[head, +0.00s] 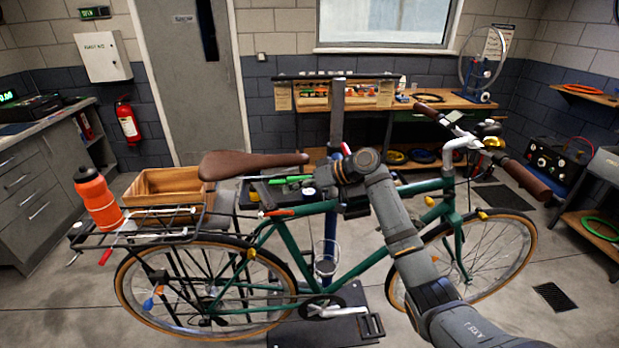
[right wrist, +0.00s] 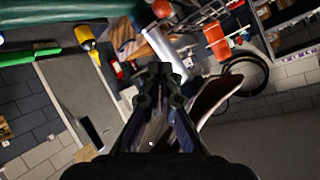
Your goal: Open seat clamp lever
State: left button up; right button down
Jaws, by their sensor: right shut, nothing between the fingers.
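The green bike (head: 345,262) stands side-on in the head view, its brown saddle (head: 250,165) at the left. A small orange-red lever (head: 278,213) shows at the seat clamp below the saddle, beside the top tube. My right gripper (head: 318,177) is just right of the saddle's nose, above the top tube and apart from the lever. In the right wrist view my right gripper (right wrist: 160,76) is shut and empty. Beyond its tips is a silver post (right wrist: 160,47), with the saddle (right wrist: 215,98) to the right. The lever is hard to make out there. My left gripper is not in view.
An orange bottle (head: 98,198) stands on the black rear rack (head: 130,237). Behind the saddle side are a wooden crate (head: 170,186) and a tool tray with green-handled tools (head: 290,179). A repair stand post (head: 337,110) rises behind my right wrist.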

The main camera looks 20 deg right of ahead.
jog(key=f, duration=0.1)
jog(key=s+f+p, duration=0.1)
jog(key=a+f, duration=0.1)
jog(key=shift+s+f, duration=0.35)
jog(key=shift+s, duration=0.05)
jog(key=shift+s+p, duration=0.15)
jog(key=shift+p, duration=0.2)
jog(key=shift+s+a+m+t+h, duration=0.15)
jog(key=shift+s+m+t+h, duration=0.15)
jog(key=shift+t, duration=0.2)
